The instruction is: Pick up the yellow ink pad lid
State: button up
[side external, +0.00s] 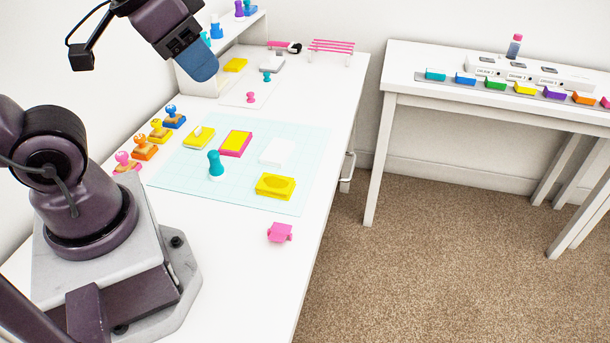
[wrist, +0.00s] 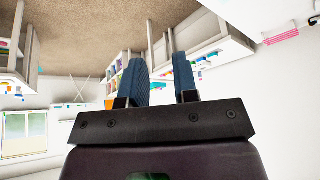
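A yellow block-like piece with a rounded outline on its top (side external: 275,185) lies at the near right of the pale blue mat (side external: 170,174); it looks like the yellow ink pad lid, though I cannot be sure. A yellow pad with a small pale item on it (side external: 204,139) lies at the mat's left. My gripper (side external: 206,77) is high above the back left of the table, well away from both. In the wrist view its two blue fingers (wrist: 159,75) stand apart with nothing between them. The wrist view points off toward the room, and no lid shows between the fingers.
A teal stamp (side external: 215,165) stands mid-mat, near a pink-edged yellow pad (side external: 236,143) and a white card (side external: 277,151). Several stamps line the left edge. A pink piece (side external: 280,232) lies in front of the mat. The table's front is mostly clear.

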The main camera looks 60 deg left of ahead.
jog(key=o, duration=1.3)
jog(key=n+g, duration=0.6)
jog(key=n, duration=2)
send_over(198, 128)
notch_tip(198, 128, down, 21)
jog(key=shift+n, duration=0.3)
jog(key=f, duration=0.7)
jog(key=shift+w+d+f, duration=0.1)
jog(key=shift+d+f, duration=0.25)
jog(key=shift+a+f, duration=0.15)
jog(key=shift+f, duration=1.1)
jog(key=shift+a+f, duration=0.1)
jog(key=shift+f, duration=1.15)
